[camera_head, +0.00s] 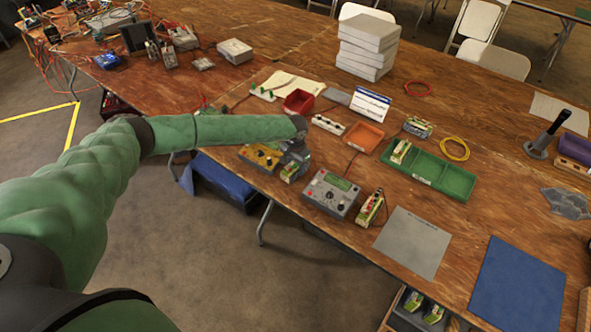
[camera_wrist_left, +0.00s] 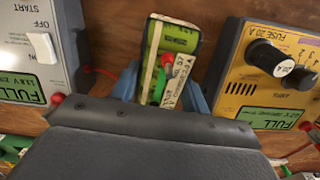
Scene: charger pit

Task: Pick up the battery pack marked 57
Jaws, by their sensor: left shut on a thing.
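A green and cream battery pack (camera_wrist_left: 178,40) stands between the fingers of my left gripper (camera_wrist_left: 160,92) in the left wrist view. Its label is small and seems to show 57, but I cannot read it surely. In the head view my left gripper (camera_head: 293,160) is at the front table edge, shut on this pack (camera_head: 289,173), between the yellow charger (camera_head: 258,156) and the grey charger (camera_head: 331,192). I cannot tell whether the pack's lower end touches anything. My right gripper is not in view.
Another pack (camera_head: 369,209) is right of the grey charger. One pack (camera_head: 400,151) lies in the green tray (camera_head: 443,178). An orange tray (camera_head: 365,138) and red bin (camera_head: 298,101) stand behind. A grey mat (camera_head: 412,241) and blue mat (camera_head: 517,285) lie clear at right.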

